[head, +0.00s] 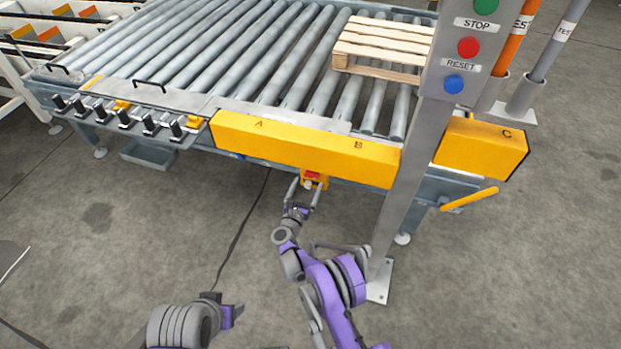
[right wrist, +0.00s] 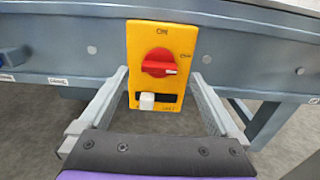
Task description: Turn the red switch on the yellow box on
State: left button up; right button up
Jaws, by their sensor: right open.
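The yellow box (right wrist: 133,50) is fixed to the conveyor's grey-blue side beam. Its red switch (right wrist: 158,63) has a white mark pointing right, towards a label that seems to read OFF; ON is printed above. A white piece (right wrist: 147,100) sits in a black slot below the switch. In the head view the box (head: 306,182) is small, below the yellow cover. My right gripper (head: 304,191) is open and empty in front of it; in the right wrist view its fingers (right wrist: 160,78) flank the box. My left gripper (head: 234,313) is low in the head view, its jaws unclear.
The roller conveyor (head: 205,60) carries a wooden pallet (head: 385,42). A grey post with a STOP/RESET button panel (head: 465,52) stands right of my right arm. A yellow handle (head: 470,199) sticks out farther right. The floor between my arms and the conveyor's left side is mostly clear.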

aim_at(311, 177)
jog(key=shift+x, duration=2.15)
jog(key=c, duration=1.4)
jog(key=shift+o, duration=0.2)
jog(key=shift+b, duration=0.3)
